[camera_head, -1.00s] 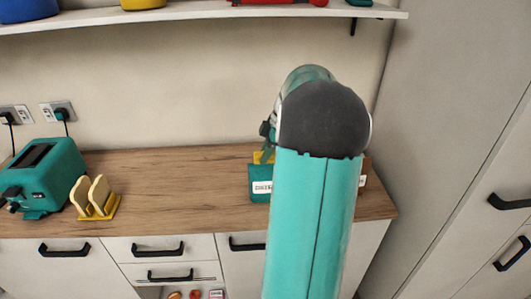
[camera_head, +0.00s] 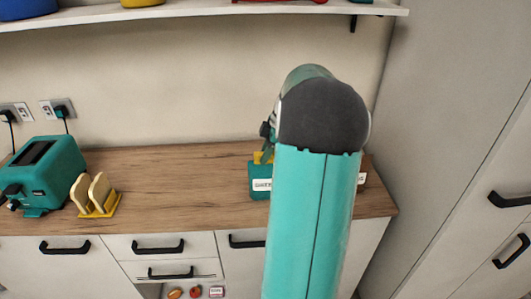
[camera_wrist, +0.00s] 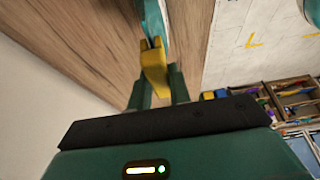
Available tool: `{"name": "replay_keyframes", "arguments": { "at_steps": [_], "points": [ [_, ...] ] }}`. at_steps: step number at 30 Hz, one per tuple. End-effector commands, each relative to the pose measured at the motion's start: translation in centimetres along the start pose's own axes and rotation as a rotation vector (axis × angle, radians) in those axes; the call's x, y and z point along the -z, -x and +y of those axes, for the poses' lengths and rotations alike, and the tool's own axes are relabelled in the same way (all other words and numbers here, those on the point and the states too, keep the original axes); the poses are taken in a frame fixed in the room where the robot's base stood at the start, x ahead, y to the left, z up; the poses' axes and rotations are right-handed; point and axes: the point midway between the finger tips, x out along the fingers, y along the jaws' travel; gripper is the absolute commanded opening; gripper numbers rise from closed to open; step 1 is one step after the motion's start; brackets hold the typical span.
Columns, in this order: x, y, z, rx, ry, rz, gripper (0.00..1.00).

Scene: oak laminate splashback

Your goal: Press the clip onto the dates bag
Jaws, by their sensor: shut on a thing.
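My gripper (camera_wrist: 158,84) is shut on a yellow clip (camera_wrist: 154,66) in the wrist view, with one dark green finger on each side. The clip's forked end meets the edge of a teal bag (camera_wrist: 153,18), which is cut off by the top of that view. I cannot tell how far the clip sits over the bag's edge. In the head view the teal bag (camera_head: 259,168) stands on the counter with a white label too small to read surely. Some yellow shows at its top. My arm hides most of the gripper and the bag's right part there.
The wooden counter (camera_head: 170,180) is clear between the bag and a yellow rack (camera_head: 101,211) holding bread slices. A teal toaster (camera_head: 45,172) stands at far left. A shelf (camera_head: 200,12) hangs above; a tall cabinet (camera_head: 450,150) stands right. Another white label (camera_head: 362,179) shows right of my arm.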

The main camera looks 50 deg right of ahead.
Motion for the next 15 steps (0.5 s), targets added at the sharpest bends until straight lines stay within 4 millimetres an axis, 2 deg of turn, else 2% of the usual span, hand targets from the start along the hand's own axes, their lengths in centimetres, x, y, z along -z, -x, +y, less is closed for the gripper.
{"name": "replay_keyframes", "arguments": {
  "at_steps": [15],
  "points": [
    [-0.21,-0.53,-0.02,0.001,0.0,0.0,0.0]
  ]
}}
